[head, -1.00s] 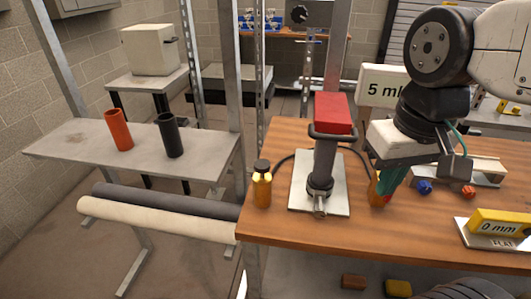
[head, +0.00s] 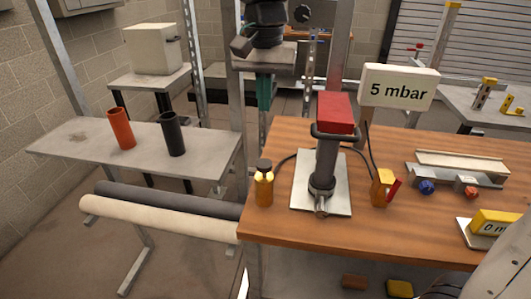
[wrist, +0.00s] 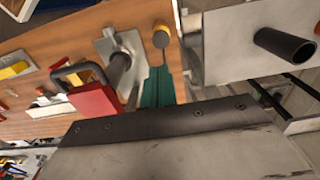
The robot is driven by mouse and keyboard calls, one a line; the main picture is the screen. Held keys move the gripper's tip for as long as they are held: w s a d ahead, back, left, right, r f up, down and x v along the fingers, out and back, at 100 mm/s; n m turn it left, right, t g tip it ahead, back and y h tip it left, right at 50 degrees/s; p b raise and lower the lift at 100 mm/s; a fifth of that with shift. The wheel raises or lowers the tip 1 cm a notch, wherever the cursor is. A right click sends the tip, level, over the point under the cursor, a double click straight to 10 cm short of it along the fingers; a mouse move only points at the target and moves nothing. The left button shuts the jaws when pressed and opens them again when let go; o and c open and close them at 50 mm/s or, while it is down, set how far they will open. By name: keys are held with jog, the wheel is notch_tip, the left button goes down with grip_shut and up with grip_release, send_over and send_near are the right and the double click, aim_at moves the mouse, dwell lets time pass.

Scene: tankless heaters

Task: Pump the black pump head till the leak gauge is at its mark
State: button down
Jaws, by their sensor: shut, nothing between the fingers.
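A small brass cylinder (head: 264,188) with a black pump head (head: 264,165) stands upright at the left edge of the wooden table. In the wrist view the black pump head (wrist: 161,39) shows beyond my fingertips. My gripper (head: 263,108), with green fingers, is shut and empty. It hangs pointing down, higher in the picture than the pump head and apart from it. The green fingers also show in the wrist view (wrist: 157,74). A white sign reading "5 mbar" (head: 398,88) stands behind the table items. I see no gauge face or needle that I can read.
A dark column with a red block (head: 334,112) and a handle stands on a metal plate right of the pump. A yellow fitting with a red lever (head: 383,188) is further right. Dark hoses run behind. A grey shelf (head: 80,150) with two tubes lies left.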

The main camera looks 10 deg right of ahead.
aim_at(265, 164)
notch_tip(265, 164, down, 14)
jog(key=shift+f, duration=0.1)
dwell(0.5)
jog(key=shift+s+f, duration=0.1)
jog(key=shift+f, duration=1.15)
notch_tip(265, 164, up, 14)
jog(key=shift+r, duration=0.15)
dwell(1.1)
